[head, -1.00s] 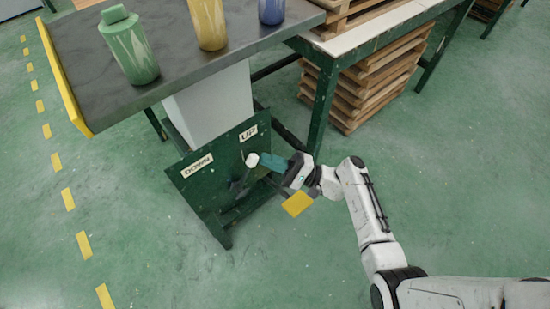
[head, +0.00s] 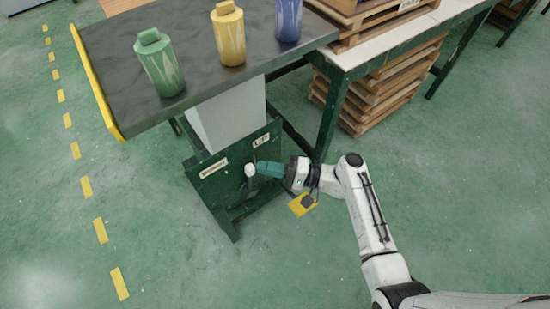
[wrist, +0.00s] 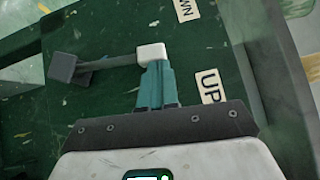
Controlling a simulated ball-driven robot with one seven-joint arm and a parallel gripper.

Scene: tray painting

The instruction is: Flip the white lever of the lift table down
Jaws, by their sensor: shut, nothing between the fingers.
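The lever's white knob (head: 250,169) stands in front of the dark green panel (head: 240,184) under the lift table, between the DOWN label (head: 213,169) and the UP label (head: 261,140). In the wrist view the knob (wrist: 151,53) tops a dark shaft running left to a grey block (wrist: 62,67). My gripper (head: 260,168) is shut, with nothing between its teal fingers. In the wrist view its fingertips (wrist: 155,66) are against the knob, or very close to it, on the UP side.
The lift table's dark top (head: 200,82) carries green (head: 160,65), yellow (head: 228,35) and blue (head: 288,18) bottles. A green-framed bench (head: 335,105) with stacked wooden trays (head: 385,85) stands to the right. The floor in front is clear.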

